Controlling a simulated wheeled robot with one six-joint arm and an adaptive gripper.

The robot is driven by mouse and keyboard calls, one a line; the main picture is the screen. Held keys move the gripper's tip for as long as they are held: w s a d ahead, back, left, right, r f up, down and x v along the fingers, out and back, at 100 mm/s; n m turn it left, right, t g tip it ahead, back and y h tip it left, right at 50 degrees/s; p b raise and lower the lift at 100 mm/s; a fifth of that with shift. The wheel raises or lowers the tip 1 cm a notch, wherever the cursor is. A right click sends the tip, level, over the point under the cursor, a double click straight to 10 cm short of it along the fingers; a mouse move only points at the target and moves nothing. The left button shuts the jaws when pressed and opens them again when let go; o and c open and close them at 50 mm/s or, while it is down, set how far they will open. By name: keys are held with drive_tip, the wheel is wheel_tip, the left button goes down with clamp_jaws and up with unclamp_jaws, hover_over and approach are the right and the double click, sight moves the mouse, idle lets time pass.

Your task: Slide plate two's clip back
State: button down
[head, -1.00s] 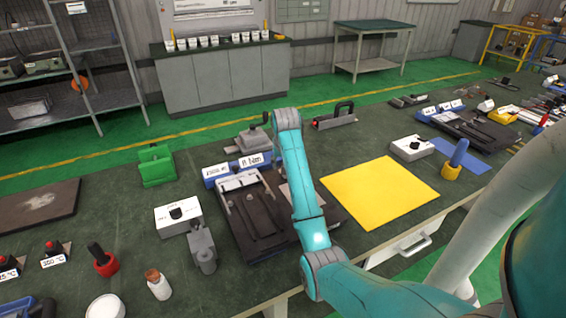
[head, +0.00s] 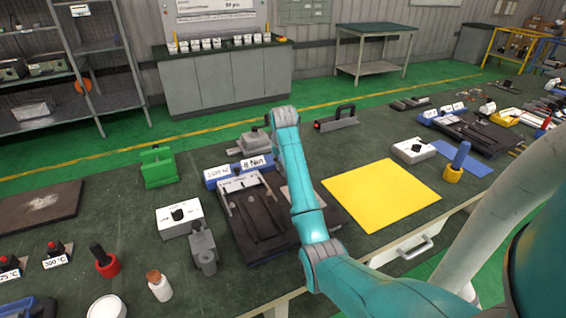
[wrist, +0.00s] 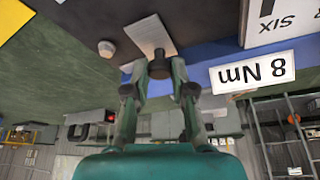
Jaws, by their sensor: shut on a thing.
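A dark fixture (head: 240,240) with slots and a pale metal bar lies on the bench in the head view, in front of a blue block (head: 212,184). In the wrist view, which looks upside down, my gripper (wrist: 160,70) is shut on a dark round knob (wrist: 160,67). The knob sits at the end of a small pale metal strip (wrist: 151,35), which I take for the clip; no plate number is readable on it. A white card (wrist: 253,72) on the block reads 8 Nm. My arm hides the gripper and this clip in the head view.
A round grey peg (wrist: 106,48) stands near the strip. A yellow mat (head: 382,194) lies to the fixture's right. A white box with a black knob (head: 180,217) and a grey device (head: 203,250) stand to its left, a grey clamp (head: 252,142) behind.

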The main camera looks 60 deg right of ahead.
drive_tip(key=c, duration=1)
unclamp_jaws()
drive_tip(key=shift+w+d, duration=0.1)
drive_tip(key=shift+w, duration=0.05)
drive_tip(key=shift+o, duration=0.2)
drive_tip(key=v, duration=0.7)
drive_tip(key=shift+r, duration=0.25)
